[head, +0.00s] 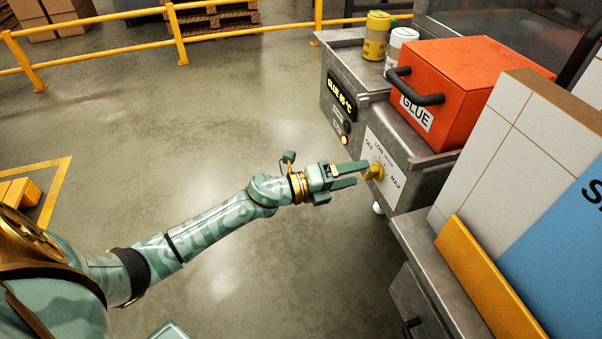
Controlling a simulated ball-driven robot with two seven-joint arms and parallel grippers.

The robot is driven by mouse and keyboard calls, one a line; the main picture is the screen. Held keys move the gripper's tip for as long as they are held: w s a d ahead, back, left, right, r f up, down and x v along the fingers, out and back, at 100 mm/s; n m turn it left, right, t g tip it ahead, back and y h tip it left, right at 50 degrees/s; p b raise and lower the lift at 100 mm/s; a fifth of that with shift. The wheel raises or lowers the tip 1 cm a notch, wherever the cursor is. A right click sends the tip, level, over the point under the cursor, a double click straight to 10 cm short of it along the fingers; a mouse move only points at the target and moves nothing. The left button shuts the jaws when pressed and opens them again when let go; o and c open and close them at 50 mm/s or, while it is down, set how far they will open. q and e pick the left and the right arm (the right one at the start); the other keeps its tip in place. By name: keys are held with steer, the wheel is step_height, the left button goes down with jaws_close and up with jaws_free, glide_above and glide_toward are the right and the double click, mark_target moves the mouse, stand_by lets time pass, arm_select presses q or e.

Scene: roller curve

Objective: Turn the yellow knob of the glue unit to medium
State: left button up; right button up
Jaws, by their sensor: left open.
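The yellow knob (375,171) sits on a pale dial plate (385,160) on the side of the grey metal glue unit (408,140). The plate reads OFF, LOW and MAX; any other mark is hidden or too small to read. I cannot tell for sure where the knob points. My left gripper (362,174) is open, with its two green fingers reaching right towards the knob. The fingertips are at or just short of the knob; I cannot tell whether they touch it. My right gripper is not in view.
A red box (465,85) labelled GLUE with a black handle sits on the unit. A yellow can (376,36) and a white can (400,48) stand behind it. Large panels (500,150) stand at the right. Open floor (200,110) lies left; yellow railing (180,45) runs behind.

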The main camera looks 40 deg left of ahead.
arm_select(q)
steer(key=p+v, duration=0.1)
steer(key=v, duration=1.2)
steer(key=shift+p, duration=0.3)
steer(key=shift+a, duration=0.15)
